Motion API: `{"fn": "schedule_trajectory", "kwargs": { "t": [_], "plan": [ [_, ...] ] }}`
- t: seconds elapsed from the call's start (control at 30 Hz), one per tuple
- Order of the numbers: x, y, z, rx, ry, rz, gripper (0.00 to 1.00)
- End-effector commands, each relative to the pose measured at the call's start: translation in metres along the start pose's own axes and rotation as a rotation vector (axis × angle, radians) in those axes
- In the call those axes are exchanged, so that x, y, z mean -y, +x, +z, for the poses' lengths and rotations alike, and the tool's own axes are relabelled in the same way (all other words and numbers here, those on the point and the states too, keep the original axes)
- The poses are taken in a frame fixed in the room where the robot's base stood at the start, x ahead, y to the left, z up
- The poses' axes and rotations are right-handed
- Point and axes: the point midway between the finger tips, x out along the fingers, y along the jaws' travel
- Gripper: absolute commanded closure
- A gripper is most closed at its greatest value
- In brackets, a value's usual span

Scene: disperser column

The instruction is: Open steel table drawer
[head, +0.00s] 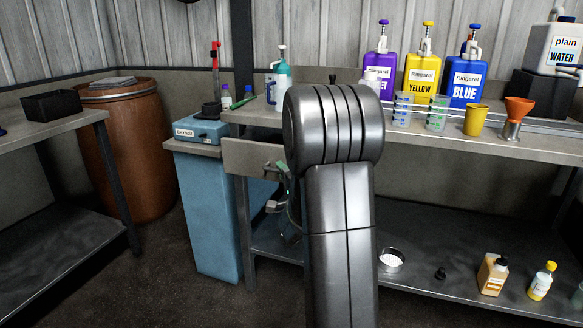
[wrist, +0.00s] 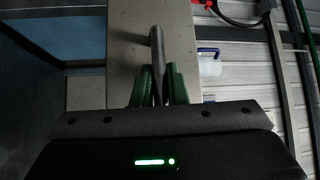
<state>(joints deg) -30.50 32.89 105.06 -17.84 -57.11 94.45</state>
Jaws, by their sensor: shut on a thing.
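The steel table (head: 480,143) stands along the back wall, with bottles and cups on its top. Its grey drawer front (head: 250,157) is at the table's left end, partly hidden by my arm in the head view. In the wrist view the drawer front (wrist: 180,30) is a plain panel with a metal bar handle (wrist: 157,40). My gripper (wrist: 158,75) is shut on this handle, with a green finger on either side. In the head view my gripper (head: 288,200) is mostly hidden behind my arm. How far the drawer stands out is unclear.
A blue cabinet (head: 215,215) stands just left of the drawer. A brown barrel (head: 125,150) and another table (head: 45,133) are farther left. The wrist view shows a ribbed surface (wrist: 240,75) and a white container with blue trim (wrist: 209,65) beside the panel. Small bottles stand on the lower shelf (head: 440,295).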

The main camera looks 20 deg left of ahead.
Motion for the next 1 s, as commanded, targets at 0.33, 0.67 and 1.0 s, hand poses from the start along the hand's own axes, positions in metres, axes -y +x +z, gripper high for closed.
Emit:
{"fn": "schedule_trajectory", "kwargs": {
  "t": [0.33,0.67,1.0],
  "plan": [
    [0.012,-0.056,0.057,0.002,0.001,0.001,1.00],
    [0.019,-0.079,0.078,0.000,0.001,0.003,1.00],
    [0.020,-0.081,0.080,-0.001,0.001,0.005,1.00]
  ]
}}
